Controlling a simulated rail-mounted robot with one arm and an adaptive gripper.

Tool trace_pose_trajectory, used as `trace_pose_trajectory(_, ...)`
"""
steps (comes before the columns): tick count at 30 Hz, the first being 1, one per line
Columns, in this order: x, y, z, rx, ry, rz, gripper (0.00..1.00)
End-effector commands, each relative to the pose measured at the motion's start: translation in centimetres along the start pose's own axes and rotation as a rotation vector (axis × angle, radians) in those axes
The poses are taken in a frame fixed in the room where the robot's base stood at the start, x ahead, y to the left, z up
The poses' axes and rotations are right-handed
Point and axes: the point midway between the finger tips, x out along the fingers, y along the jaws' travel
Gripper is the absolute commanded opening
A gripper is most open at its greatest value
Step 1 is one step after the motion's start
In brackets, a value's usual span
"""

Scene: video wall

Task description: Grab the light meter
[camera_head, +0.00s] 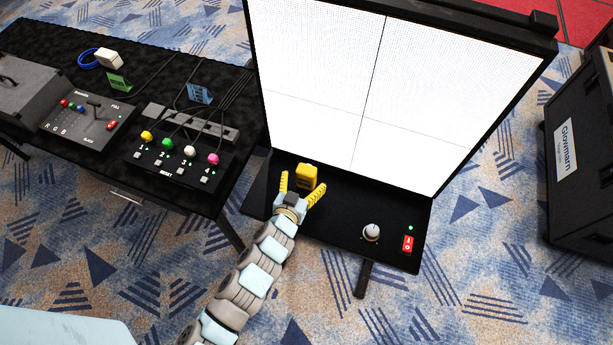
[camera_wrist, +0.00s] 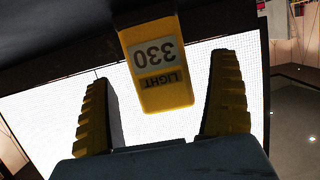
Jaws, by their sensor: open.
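The light meter (camera_head: 308,175) is a small yellow block on the black shelf (camera_head: 340,230) at the foot of the lit screen. In the wrist view the light meter (camera_wrist: 160,70) shows a pale display reading 330 and the word LIGHT, upside down in the picture. My gripper (camera_head: 304,190) is open, its yellow fingers spread on the near side of the meter. In the wrist view my gripper (camera_wrist: 160,100) has one finger at each side of the meter, with gaps between. No contact shows.
A white screen (camera_head: 400,90) rises behind the shelf. A grey knob (camera_head: 371,232) and a red switch (camera_head: 407,244) sit on the shelf to the right. A black table (camera_head: 60,60) with control boxes stands at left. A black case (camera_head: 585,160) stands at far right.

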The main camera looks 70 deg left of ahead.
Motion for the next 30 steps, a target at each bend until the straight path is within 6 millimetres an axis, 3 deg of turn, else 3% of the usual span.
trace_pose_trajectory(6, 2.1, 0.0, -0.2, 0.000, 0.002, 0.001, 0.91)
trace_pose_trajectory(17, 2.6, 0.0, 0.0, 0.000, 0.001, 0.001, 0.91)
trace_pose_trajectory(24, 2.5, 0.0, 0.0, 0.000, 0.001, 0.001, 0.23)
trace_pose_trajectory(25, 2.5, 0.0, 0.0, 0.000, 0.001, 0.001, 0.18)
trace_pose_trajectory(30, 2.5, 0.0, -0.1, 0.000, 0.002, 0.001, 0.18)
